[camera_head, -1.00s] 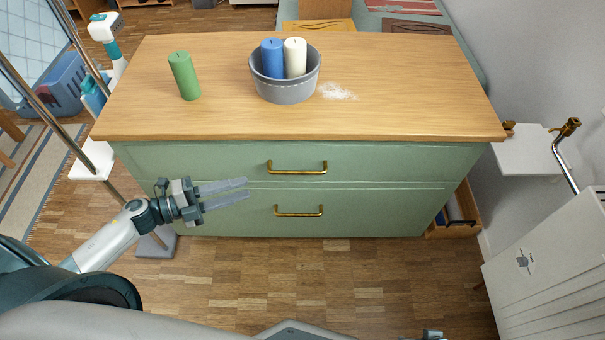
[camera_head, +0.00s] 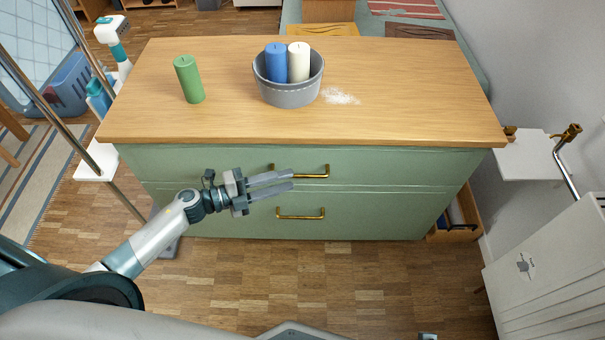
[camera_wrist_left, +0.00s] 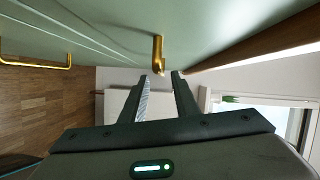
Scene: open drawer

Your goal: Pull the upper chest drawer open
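The green chest's upper drawer (camera_head: 400,165) looks closed, flush with the front. Its brass handle (camera_head: 316,177) is partly hidden behind my left gripper (camera_head: 292,180) in the head view. My left gripper is open, its two fingers spread one above the other and pointing right across the handle's left part. In the left wrist view, the handle (camera_wrist_left: 158,50) is seen end-on, just ahead of the gap between the fingertips (camera_wrist_left: 161,77). The fingers hold nothing, and I cannot tell whether they touch the handle. My right gripper is not in view.
The lower drawer (camera_head: 390,212) with its brass handle (camera_head: 301,217) is also closed. On the wooden top (camera_head: 420,95) stand a green candle (camera_head: 189,80) and a grey bowl (camera_head: 288,94) with a blue and a white candle. The floor (camera_head: 370,275) in front is clear.

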